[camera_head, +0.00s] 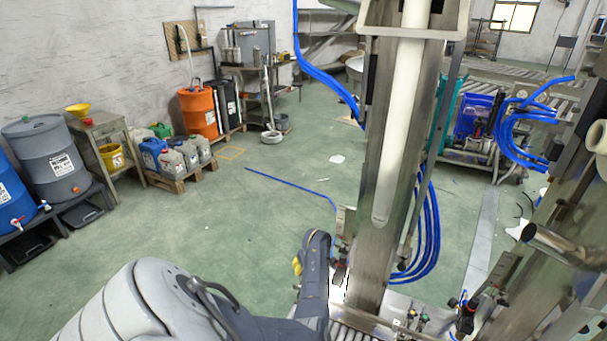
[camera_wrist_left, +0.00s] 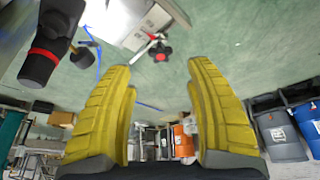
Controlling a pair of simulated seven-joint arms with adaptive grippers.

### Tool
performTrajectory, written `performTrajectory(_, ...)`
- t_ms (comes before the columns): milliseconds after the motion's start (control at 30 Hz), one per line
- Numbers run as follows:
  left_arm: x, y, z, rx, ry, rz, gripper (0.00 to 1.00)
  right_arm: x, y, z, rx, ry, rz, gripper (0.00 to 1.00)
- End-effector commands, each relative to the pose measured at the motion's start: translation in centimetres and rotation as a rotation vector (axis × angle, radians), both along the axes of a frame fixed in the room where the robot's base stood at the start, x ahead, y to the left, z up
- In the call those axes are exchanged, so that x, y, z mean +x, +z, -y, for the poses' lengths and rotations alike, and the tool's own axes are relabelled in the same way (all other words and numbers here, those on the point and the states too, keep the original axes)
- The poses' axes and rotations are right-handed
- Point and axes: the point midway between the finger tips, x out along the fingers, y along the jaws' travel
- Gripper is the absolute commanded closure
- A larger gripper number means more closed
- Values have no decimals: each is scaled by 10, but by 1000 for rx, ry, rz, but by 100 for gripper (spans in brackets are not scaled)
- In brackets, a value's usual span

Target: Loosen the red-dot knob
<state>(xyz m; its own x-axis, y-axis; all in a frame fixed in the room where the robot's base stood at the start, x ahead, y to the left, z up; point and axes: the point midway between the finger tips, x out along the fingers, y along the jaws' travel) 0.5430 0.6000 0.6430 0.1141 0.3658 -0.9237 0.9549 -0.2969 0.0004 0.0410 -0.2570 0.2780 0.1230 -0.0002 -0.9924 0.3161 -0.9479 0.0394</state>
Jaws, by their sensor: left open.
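A small black lobed knob with a red dot at its centre (camera_wrist_left: 165,52) shows in the left wrist view, beyond the gap between my fingertips. It is mounted on a pale metal rod or fitting. My left gripper (camera_wrist_left: 160,68) is open, with its two yellow fingers wide apart and nothing between them. In the head view only a bit of yellow of that gripper (camera_head: 297,266) shows beside the upright metal column; the fingertips are hidden behind my wrist. I cannot pick out the red-dot knob surely in the head view. My right gripper is not in view.
A larger black part with a red ring (camera_wrist_left: 42,58) is close by at upper left in the wrist view. The steel column (camera_head: 372,190) and blue hoses (camera_head: 425,235) stand close to my left gripper. Open green floor (camera_head: 240,210) lies to the left.

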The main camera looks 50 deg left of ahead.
Motion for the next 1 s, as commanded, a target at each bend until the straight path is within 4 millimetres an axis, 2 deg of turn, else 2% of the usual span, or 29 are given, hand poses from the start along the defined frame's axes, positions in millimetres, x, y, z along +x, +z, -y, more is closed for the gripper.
performTrajectory(300,3,-38,-15,-1,-1,-3,46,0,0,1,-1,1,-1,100)
performTrajectory(500,6,-52,-21,-1,-1,-2,46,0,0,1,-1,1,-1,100)
performTrajectory(1000,7,-64,-25,0,0,0,46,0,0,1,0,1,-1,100)
